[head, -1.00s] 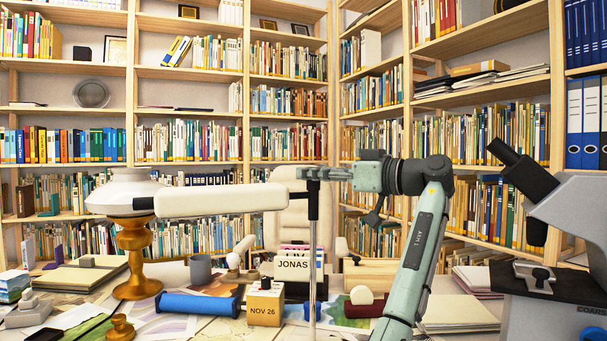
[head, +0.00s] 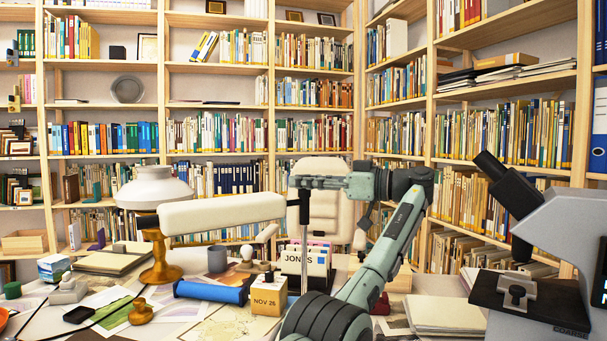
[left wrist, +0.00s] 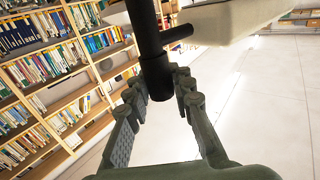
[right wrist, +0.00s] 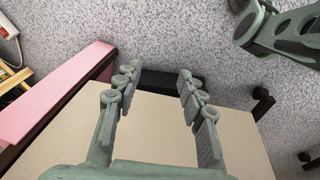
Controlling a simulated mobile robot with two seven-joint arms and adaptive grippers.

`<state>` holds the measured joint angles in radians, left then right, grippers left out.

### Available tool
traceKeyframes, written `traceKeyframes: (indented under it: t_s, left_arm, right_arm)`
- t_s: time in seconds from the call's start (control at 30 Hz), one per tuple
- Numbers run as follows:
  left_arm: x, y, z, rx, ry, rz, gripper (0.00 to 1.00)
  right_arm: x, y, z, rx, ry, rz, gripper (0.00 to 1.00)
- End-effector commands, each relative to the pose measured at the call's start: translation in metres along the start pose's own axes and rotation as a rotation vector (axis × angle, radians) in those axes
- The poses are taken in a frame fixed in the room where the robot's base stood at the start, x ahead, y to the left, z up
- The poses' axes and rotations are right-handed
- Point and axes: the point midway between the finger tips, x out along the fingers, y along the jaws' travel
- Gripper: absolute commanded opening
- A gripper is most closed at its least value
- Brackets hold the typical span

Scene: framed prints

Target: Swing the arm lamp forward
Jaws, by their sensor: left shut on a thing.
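The arm lamp's long cream head (head: 222,212) reaches left over the desk in the head view, its left end slightly lower. A black upright rod (head: 304,208) stands at its right end. My left gripper (head: 304,183) is at the top of this rod with its fingers shut around it. In the left wrist view the black rod (left wrist: 150,40) runs down between the fingers, and part of the cream head (left wrist: 225,20) shows beyond. My right gripper (right wrist: 155,85) shows only in the right wrist view. It is open and empty above a beige surface (right wrist: 155,135).
A white-shaded lamp (head: 153,188) on a wooden stem stands left of the cream head. A blue roll (head: 210,291), a dated wooden block (head: 267,296) and a card box (head: 305,262) lie below it. A microscope (head: 535,200) stands at right. Bookshelves (head: 215,75) fill the back.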

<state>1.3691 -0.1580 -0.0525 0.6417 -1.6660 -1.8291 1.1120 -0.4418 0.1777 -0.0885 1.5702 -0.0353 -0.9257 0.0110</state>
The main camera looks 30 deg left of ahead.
Motion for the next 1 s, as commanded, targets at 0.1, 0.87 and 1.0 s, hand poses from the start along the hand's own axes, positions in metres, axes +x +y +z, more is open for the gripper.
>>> traceKeyframes:
  t_s: [0.1,0.87,1.0]
  left_arm:
    - [-0.0044,0.0066,-0.0062,-0.003,0.007,-0.005,0.0]
    - [-0.0012,-0.0003,-0.005,-0.007,0.013,-0.102,0.0]
    - [-0.001,-0.0004,-0.0049,-0.007,0.013,-0.103,0.0]
  right_arm:
    - [0.0037,-0.0006,0.004,-0.003,-0.004,-0.001,0.4]
    - [0.0051,-0.0007,0.0047,-0.004,-0.004,0.0,0.4]
    - [0.0051,-0.0007,0.0048,-0.004,-0.004,0.0,0.4]
